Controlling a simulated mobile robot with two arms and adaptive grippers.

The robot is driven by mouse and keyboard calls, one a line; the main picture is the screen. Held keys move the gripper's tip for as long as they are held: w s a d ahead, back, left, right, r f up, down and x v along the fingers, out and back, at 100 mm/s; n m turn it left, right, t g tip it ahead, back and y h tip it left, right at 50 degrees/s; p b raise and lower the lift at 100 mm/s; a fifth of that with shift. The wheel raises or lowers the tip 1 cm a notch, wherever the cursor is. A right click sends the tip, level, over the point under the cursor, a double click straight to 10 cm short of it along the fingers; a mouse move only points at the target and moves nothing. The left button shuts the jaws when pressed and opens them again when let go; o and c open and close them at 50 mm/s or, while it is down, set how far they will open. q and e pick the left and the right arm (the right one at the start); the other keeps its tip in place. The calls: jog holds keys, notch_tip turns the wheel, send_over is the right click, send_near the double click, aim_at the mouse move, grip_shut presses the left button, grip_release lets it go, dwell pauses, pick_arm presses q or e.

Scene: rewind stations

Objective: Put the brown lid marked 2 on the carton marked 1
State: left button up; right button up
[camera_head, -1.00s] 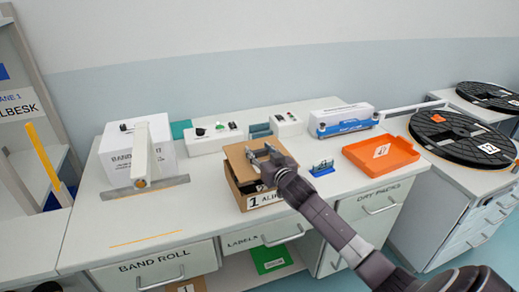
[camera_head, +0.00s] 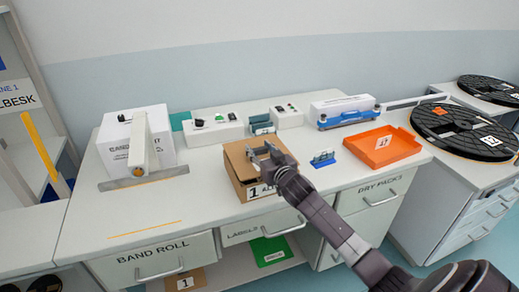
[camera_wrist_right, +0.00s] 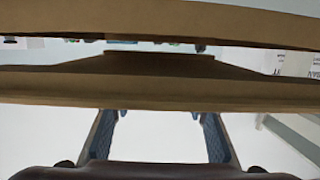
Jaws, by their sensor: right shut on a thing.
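The carton marked 1 (camera_head: 257,191) stands on the bench, its white label facing front, partly covered by my right arm. A brown lid (camera_head: 238,158) shows at the top of the carton, and a dark gap shows near its front right. No mark 2 can be read on it. My right gripper (camera_head: 264,152) is over the carton, shut on the brown lid. The right wrist view shows the lid's brown edge (camera_wrist_right: 160,90) at the fingertips, with a gap between two brown bands. Whether the lid is fully seated cannot be told. My left gripper is not in view.
The orange tray (camera_head: 385,146) and a small blue holder (camera_head: 323,159) are right of the carton. White device boxes (camera_head: 213,131) line the back. The bench's left front is clear.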

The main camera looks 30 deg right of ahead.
jog(key=shift+p, duration=0.65)
dwell(1.0)
jog(key=shift+f+b, duration=0.8)
jog(key=shift+f, duration=0.35)
jog(key=o, duration=1.2)
jog(key=shift+s, duration=0.1)
jog(key=v, duration=1.2)
